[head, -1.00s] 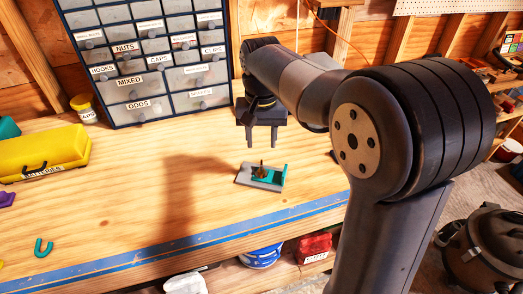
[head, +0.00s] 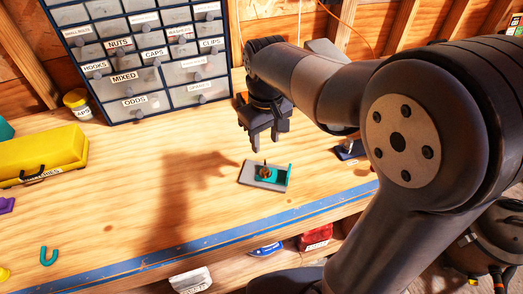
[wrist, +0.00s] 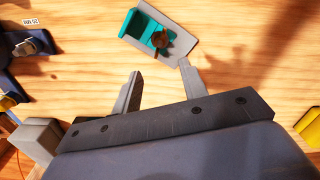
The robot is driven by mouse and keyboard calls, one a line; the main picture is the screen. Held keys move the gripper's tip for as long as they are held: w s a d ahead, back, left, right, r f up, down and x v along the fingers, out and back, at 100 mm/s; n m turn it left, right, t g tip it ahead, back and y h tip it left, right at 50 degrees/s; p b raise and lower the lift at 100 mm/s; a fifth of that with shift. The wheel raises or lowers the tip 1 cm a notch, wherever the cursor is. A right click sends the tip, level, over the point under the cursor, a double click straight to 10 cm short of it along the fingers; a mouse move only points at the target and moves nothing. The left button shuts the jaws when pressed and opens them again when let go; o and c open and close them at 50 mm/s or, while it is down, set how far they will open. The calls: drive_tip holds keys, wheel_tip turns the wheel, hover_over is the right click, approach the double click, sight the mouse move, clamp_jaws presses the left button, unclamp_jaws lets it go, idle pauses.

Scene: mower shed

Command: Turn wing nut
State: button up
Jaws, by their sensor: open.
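The wing nut (head: 264,173) is small and brown, on an upright stud in a teal bracket (head: 287,177) on a grey plate (head: 254,181). The plate lies on the wooden bench. In the wrist view the wing nut (wrist: 160,40) shows as a round brown top, with the teal bracket (wrist: 140,25) to its left. Its wings are too small to make out clearly. My gripper (head: 265,147) is open and empty. It hangs above the bench, just behind the plate in the head view. In the wrist view its fingertips (wrist: 160,68) are apart, below the nut in the picture.
A drawer cabinet (head: 140,55) stands at the back left, with a yellow-lidded jar (head: 79,103) beside it. A yellow case (head: 42,157) and a teal hook (head: 48,256) lie on the left. A dark blue object (head: 349,150) stands right of the plate. Bench around the plate is clear.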

sight(265, 166)
wheel_tip(265, 166, down, 11)
drive_tip(key=shift+r+p, duration=0.1)
drive_tip(key=shift+p, duration=0.35)
clamp_jaws()
idle(0.4)
